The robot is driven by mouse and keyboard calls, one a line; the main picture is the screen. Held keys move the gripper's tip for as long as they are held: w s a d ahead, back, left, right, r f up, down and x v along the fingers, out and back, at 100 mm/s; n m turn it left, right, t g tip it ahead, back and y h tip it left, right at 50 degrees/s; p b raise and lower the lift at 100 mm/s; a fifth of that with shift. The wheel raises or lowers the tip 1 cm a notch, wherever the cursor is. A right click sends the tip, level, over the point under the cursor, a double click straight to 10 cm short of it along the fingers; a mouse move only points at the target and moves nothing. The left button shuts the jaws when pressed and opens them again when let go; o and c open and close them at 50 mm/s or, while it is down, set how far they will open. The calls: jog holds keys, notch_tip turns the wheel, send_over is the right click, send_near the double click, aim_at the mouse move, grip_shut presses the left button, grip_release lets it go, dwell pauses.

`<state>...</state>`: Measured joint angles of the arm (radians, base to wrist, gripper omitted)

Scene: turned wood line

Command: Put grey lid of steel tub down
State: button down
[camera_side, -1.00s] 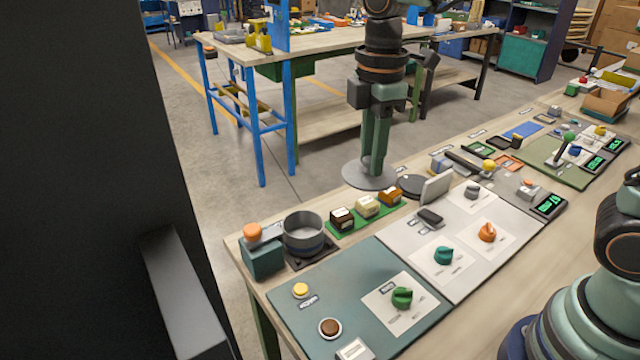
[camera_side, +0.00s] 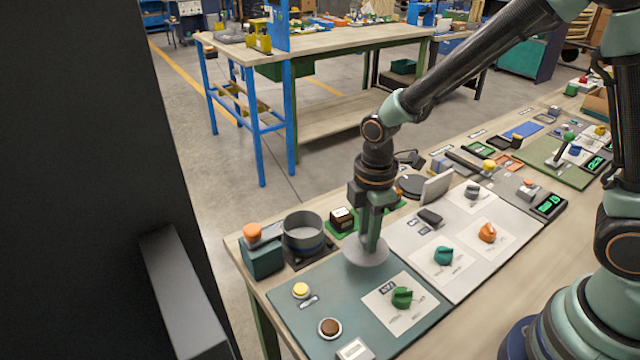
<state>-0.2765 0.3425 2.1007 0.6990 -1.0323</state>
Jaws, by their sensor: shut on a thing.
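My gripper (camera_side: 371,243) points down at the front of the bench and is shut on the grey lid (camera_side: 362,254). The lid is a flat, pale grey disc. It is at the upper right of the teal panel, near the white panel's edge; whether it touches the surface I cannot tell. The steel tub (camera_side: 303,233) is round, open and uncovered. It stands on a dark square base to the left of the lid.
An orange-topped teal box (camera_side: 262,252) stands left of the tub. A dark block (camera_side: 342,219) is behind my gripper. The teal panel (camera_side: 300,318) carries a yellow button, a brown button and a green knob (camera_side: 401,298). A white panel (camera_side: 455,297) with knobs lies to the right.

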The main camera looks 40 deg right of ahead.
jog(key=shift+f, duration=1.9)
jog(key=c, duration=0.6)
grip_release()
jog(key=shift+f, duration=0.15)
jog(key=shift+c, duration=0.2)
